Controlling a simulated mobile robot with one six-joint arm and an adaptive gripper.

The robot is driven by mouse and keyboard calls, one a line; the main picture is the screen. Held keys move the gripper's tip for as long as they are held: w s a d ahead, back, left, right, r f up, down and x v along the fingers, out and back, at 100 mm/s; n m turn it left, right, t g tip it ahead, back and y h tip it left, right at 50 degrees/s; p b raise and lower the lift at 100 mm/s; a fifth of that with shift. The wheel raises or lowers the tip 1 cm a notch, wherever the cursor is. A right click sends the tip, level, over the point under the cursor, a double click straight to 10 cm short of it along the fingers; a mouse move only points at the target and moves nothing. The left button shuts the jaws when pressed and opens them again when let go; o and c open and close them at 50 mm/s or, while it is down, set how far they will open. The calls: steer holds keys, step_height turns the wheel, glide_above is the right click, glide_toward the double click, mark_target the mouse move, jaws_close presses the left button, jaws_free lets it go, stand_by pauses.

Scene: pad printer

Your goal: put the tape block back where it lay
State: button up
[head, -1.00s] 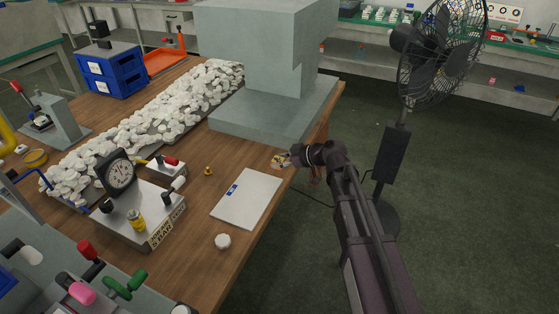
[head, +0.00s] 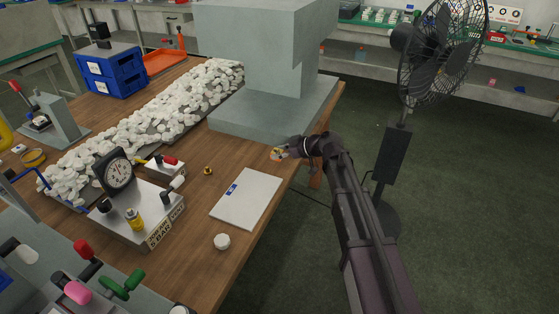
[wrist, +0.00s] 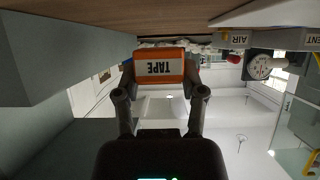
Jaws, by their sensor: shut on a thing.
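The tape block (wrist: 160,68) is orange with a white label reading TAPE, upside down in the wrist view. My gripper (wrist: 158,80) is shut on it, one finger on each side. In the head view my gripper (head: 285,152) is over the right edge of the wooden table (head: 205,265), between the grey machine base and the white sheet. The block (head: 275,154) shows there only as a small orange patch at the fingertips. I cannot tell whether its underside touches the table.
The grey machine (head: 262,118) stands just behind my gripper. A white sheet (head: 246,198) lies in front, with a small brass piece (head: 208,171) and a white round piece (head: 222,241) nearby. White parts (head: 150,125) are heaped to the left. A fan (head: 440,55) stands right.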

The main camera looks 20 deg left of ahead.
steer(key=shift+f+b, duration=1.15)
steer(key=shift+f, duration=0.25)
steer(key=shift+f, duration=0.2)
steer(key=o, duration=1.1)
steer(key=shift+c, duration=0.2)
steer(key=shift+r, duration=0.2)
steer(key=shift+r, duration=0.15)
steer(key=p+v, duration=0.5)
steer(key=v, duration=0.6)
steer(key=shift+d+p, duration=0.4)
steer(key=shift+d, duration=0.05)
steer(key=shift+s, duration=0.1)
